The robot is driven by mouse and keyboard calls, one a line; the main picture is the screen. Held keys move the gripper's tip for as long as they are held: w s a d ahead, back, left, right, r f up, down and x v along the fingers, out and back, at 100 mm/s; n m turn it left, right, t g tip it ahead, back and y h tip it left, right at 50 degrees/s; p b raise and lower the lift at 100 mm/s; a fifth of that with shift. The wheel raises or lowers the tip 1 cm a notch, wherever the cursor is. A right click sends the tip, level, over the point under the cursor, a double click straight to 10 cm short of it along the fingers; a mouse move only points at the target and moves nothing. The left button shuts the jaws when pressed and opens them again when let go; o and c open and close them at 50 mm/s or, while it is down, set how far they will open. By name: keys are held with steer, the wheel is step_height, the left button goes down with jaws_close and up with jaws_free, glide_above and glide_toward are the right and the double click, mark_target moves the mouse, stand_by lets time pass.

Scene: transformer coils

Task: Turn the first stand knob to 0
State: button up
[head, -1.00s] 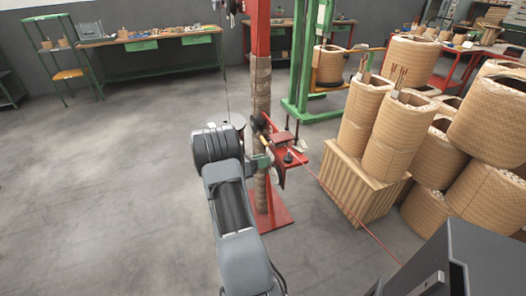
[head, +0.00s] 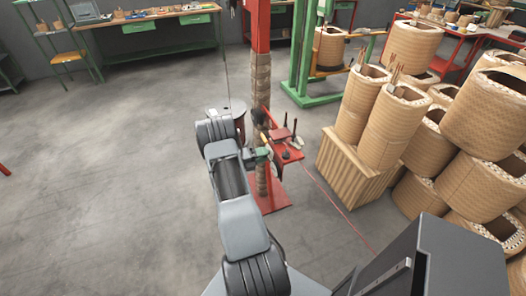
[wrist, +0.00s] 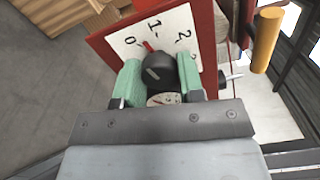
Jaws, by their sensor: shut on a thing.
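The stand knob (wrist: 163,73) is black and round, in front of a white dial plate (wrist: 179,30) marked 0, 1 and 2. Its red pointer (wrist: 148,46) points between 0 and 1. My gripper (wrist: 160,76) has its two green fingers on either side of the knob, shut on it. In the head view my gripper (head: 257,154) is at the red stand (head: 260,38), beside its shaft. The knob and dial are too small or hidden there.
A red shelf (head: 290,153) with small dark items juts from the stand's right side. Large wrapped coils (head: 390,125) stand on a wooden crate (head: 347,170) to the right. A green stand (head: 298,60) is behind.

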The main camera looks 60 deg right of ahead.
steer(key=shift+s+a+f+n+p, duration=0.1)
steer(key=shift+n+p, duration=0.3)
steer(key=shift+n, duration=0.6)
steer(key=shift+f+n+p, duration=0.1)
steer(key=shift+n+p, duration=0.3)
steer(key=shift+n, duration=0.6)
steer(key=o, duration=0.9)
steer(key=shift+r, duration=0.15)
steer(key=b+v, duration=0.2)
steer(key=v, duration=1.2)
